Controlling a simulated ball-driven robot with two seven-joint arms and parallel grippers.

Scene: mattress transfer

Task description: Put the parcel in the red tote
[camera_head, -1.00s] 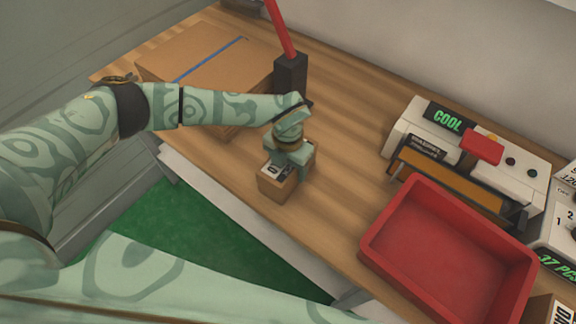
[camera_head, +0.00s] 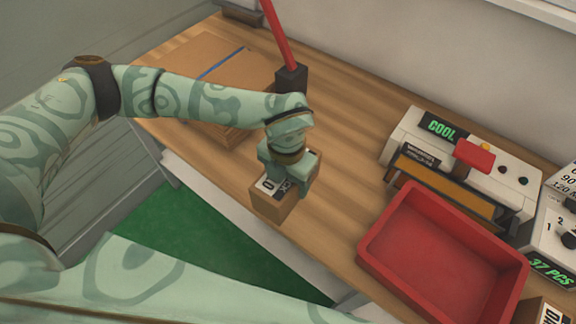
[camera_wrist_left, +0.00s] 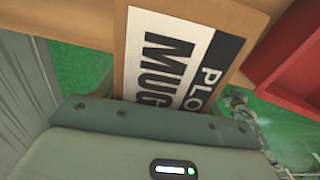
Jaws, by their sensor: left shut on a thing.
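The parcel (camera_head: 271,206) is a small brown box with a black-and-white label on its top. My left gripper (camera_head: 288,178) is shut on it from above, near the table's front edge. In the left wrist view the parcel (camera_wrist_left: 190,60) fills the upper middle, with "MUG" readable on its label; its lower end is hidden by the gripper. It seems to be held above the table, but the gap is hard to judge. The red tote (camera_head: 373,250) stands apart to the right, open and empty; part of it shows in the left wrist view (camera_wrist_left: 297,75). My right gripper is out of view.
A large cardboard box (camera_head: 205,60) lies at the back left, beside a dark block with a red pole (camera_head: 279,32). A white sealing machine (camera_head: 460,150) with a red handle stands behind the tote. A scale (camera_head: 553,235) is at the right. Bare wood lies between parcel and tote.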

